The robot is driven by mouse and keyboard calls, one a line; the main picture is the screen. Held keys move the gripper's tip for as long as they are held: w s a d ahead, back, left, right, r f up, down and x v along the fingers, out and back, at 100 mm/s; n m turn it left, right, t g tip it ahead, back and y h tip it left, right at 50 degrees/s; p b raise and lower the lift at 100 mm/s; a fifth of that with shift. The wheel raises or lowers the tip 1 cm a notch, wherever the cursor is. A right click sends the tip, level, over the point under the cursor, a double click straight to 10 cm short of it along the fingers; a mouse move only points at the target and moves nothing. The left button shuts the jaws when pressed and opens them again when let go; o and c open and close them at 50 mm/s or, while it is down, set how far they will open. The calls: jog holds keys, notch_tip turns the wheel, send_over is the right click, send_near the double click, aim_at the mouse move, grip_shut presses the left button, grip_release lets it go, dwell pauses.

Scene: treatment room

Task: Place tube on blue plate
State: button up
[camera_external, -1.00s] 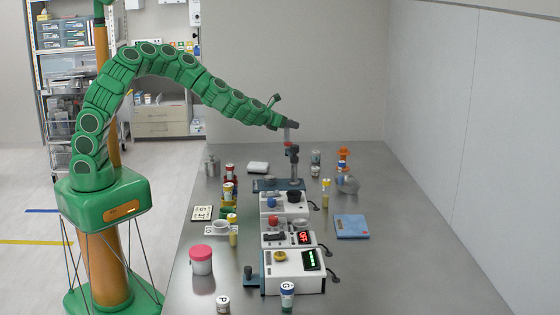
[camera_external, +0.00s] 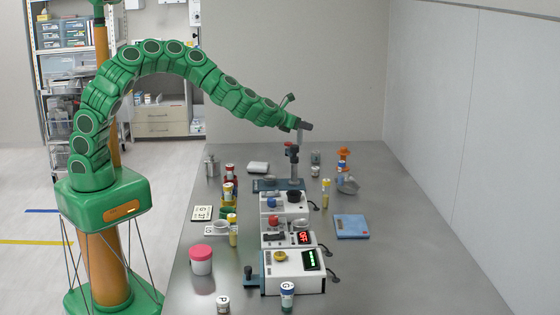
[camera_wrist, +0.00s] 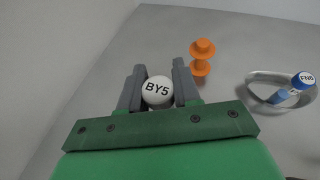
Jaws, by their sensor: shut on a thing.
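My gripper (camera_wrist: 159,90) is shut on a tube with a round white cap (camera_wrist: 157,91) marked BY5. In the wrist view only the cap end shows between the fingers; the tube's body is hidden. In the external view my gripper (camera_external: 304,127) is above the far part of the table, just above and right of a red-topped stand. A small pale piece hangs below it there, too small to tell apart from a finger. A flat blue square (camera_external: 352,227), which looks like the blue plate, lies on the right side of the table, nearer the camera than my gripper.
An orange spool-shaped thing (camera_wrist: 202,57) and a metal dish (camera_wrist: 262,101) holding a blue-capped tube (camera_wrist: 302,80) stand right of my gripper. The stand (camera_external: 294,168) and several white instrument boxes (camera_external: 290,266) line the table's middle. The table's right front is clear.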

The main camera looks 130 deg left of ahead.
jog(key=w+d+r, duration=0.2)
jog(key=w+d, duration=1.2)
jog(key=d, duration=0.1)
jog(key=w+d+r, duration=0.2)
jog(key=w+d, duration=1.3)
jog(key=d, duration=0.1)
jog(key=shift+w+a+f, duration=1.1)
jog(key=shift+w+f, duration=0.9)
jog(key=shift+f, duration=0.2)
jog(key=shift+w+a+f, duration=1.1)
jog(key=shift+w+f, duration=0.85)
jog(key=shift+f, duration=0.25)
jog(key=shift+w+a+f, duration=1.1)
jog(key=shift+w+f, duration=0.9)
jog(key=shift+f, duration=0.2)
jog(key=shift+f, duration=0.15)
jog(key=o, duration=1)
jog(key=shift+o, duration=0.2)
